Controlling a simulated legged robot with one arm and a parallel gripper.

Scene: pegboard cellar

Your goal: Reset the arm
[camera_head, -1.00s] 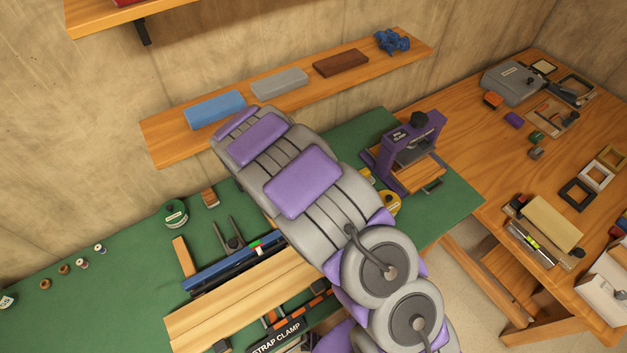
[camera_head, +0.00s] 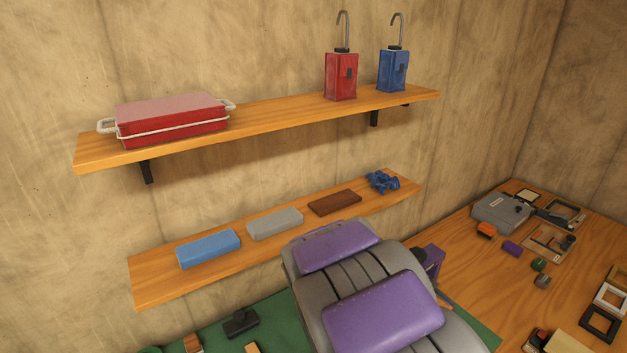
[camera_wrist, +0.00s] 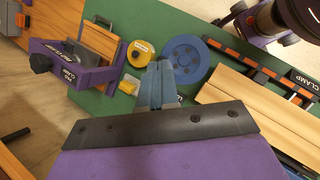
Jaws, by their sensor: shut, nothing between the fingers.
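My gripper (camera_wrist: 159,84) shows in the wrist view as two blue-grey fingers lying together, shut with nothing between them. It is over the green bench top (camera_wrist: 120,113). A blue round disc (camera_wrist: 186,58) lies just right of the fingertips, and a yellow roll (camera_wrist: 140,53) just left; I cannot tell whether the fingers touch either. A purple clamp (camera_wrist: 76,65) stands further left. In the head view my grey and purple arm covers the lower middle, and the gripper itself is hidden there.
The lower shelf (camera_head: 150,290) holds coloured blocks and a blue knobbed item. The upper shelf (camera_head: 270,115) bears a red case (camera_head: 172,118) and two hooked lanterns. A wooden table (camera_head: 480,265) with small items stands right. Strap clamps (camera_wrist: 262,70) lie right in the wrist view.

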